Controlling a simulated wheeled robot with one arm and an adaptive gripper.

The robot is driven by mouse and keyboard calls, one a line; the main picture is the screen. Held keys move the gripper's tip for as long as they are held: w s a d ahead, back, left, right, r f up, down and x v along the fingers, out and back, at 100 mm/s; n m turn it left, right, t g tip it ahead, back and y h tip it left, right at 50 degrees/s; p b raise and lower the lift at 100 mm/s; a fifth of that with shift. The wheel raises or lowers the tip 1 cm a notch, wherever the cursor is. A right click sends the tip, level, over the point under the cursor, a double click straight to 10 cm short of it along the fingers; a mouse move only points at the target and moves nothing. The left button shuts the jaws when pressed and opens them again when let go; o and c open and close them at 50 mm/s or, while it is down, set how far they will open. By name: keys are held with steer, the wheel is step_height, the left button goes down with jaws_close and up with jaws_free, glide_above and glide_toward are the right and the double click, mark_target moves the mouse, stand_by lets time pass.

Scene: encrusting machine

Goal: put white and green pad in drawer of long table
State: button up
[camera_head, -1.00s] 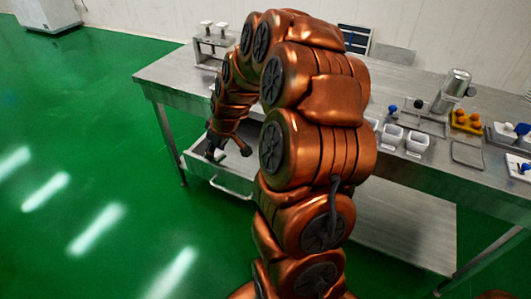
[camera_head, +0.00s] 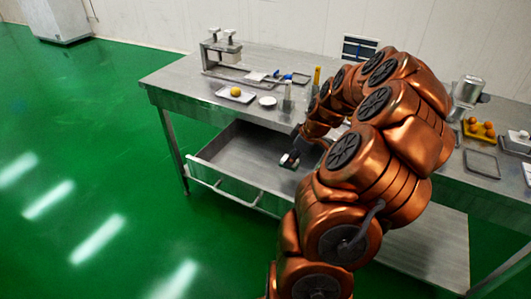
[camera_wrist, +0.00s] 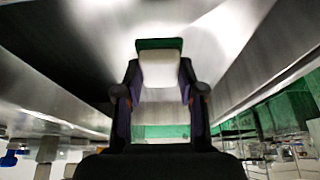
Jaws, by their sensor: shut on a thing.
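My gripper (camera_head: 290,152) is over the open drawer (camera_head: 240,150) of the long table (camera_head: 190,82) in the head view. It is shut on the white and green pad (camera_wrist: 160,68), which shows between the two fingers of my gripper (camera_wrist: 161,80) in the wrist view. In the head view the pad is small and partly hidden by the gripper. The drawer is pulled out and its visible metal floor is bare. My arm covers its right part. I cannot tell whether the pad touches the drawer floor.
The drawer's front handle (camera_head: 225,190) sticks out over the green floor. On the tabletop are a tray with a yellow ball (camera_head: 236,93), a small white dish (camera_head: 267,101), a metal stand (camera_head: 222,55) and, at the right, a yellow tray of orange balls (camera_head: 480,130).

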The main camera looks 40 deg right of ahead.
steer(key=w, duration=0.4)
steer(key=w+p, duration=0.1)
steer(key=w, duration=0.4)
steer(key=w+f+p, duration=0.1)
steer(key=w, duration=0.3)
steer(key=shift+w+a+f, duration=0.1)
steer(key=shift+w+a, duration=0.15)
steer(key=shift+w, duration=0.05)
steer(key=shift+f+p, duration=0.4)
steer(key=shift+f, duration=1.35)
steer(key=shift+f, duration=0.2)
steer(key=o, duration=1.1)
steer(key=shift+s, duration=0.1)
steer(key=shift+r, duration=0.1)
